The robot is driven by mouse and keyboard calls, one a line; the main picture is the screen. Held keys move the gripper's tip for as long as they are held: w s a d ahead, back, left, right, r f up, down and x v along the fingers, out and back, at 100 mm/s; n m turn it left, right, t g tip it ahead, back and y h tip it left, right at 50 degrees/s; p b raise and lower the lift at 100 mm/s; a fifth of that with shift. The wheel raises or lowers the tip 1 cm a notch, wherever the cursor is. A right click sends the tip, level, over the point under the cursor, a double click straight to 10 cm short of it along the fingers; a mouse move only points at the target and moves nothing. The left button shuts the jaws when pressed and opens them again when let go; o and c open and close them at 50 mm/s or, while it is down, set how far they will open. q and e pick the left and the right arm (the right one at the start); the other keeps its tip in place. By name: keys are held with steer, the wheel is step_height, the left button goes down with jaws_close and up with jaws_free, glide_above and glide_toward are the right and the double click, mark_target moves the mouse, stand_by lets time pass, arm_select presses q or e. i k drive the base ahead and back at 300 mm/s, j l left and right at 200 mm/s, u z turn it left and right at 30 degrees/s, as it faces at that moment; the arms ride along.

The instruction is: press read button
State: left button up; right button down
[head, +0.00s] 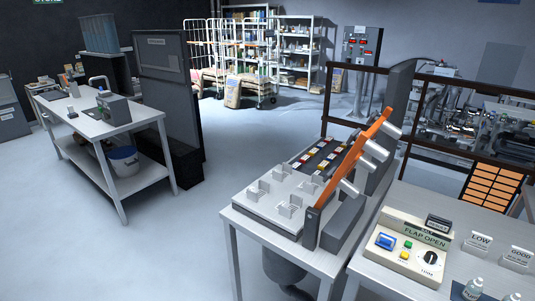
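The small lettering is too fine to read, so I cannot tell which one is the read button. Neither of my grippers shows in the head view.
Signs "LOW" (479,241) and "GOOD" (517,257) and small bottles (473,288) stand right of the box. The middle table holds a grey tray (290,206) and a slanted orange bar (350,160). A workbench (92,125) stands left; the floor between is clear.

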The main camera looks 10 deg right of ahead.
mark_target(408, 244)
steer(key=k+j+z, duration=0.1)
steer(key=z, duration=1.6)
